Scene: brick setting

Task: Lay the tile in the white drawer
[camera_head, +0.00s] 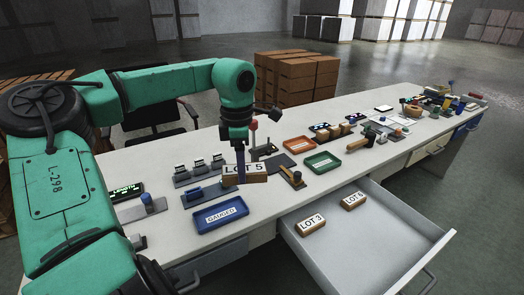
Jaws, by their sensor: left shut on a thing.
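The tile, a small brown block with a white LOT 5 label (256,171), is held above the table's front part in the head view. My left gripper (240,160) reaches down from above and is shut on it. The tile is level and near the blue GAUGED tray, left of the drawer. The white drawer (380,242) is pulled open at the lower right. A LOT 3 block (311,225) and a LOT 6 block (353,200) lie in it, with bare floor around them. My right gripper is not in view.
A blue tray labelled GAUGED (220,213) sits on the white table below the tile. A red-orange tray (300,144) and green tray (322,163) lie behind the drawer. A small wooden stand (291,177) stands between tile and drawer. Gauges and tools line the table.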

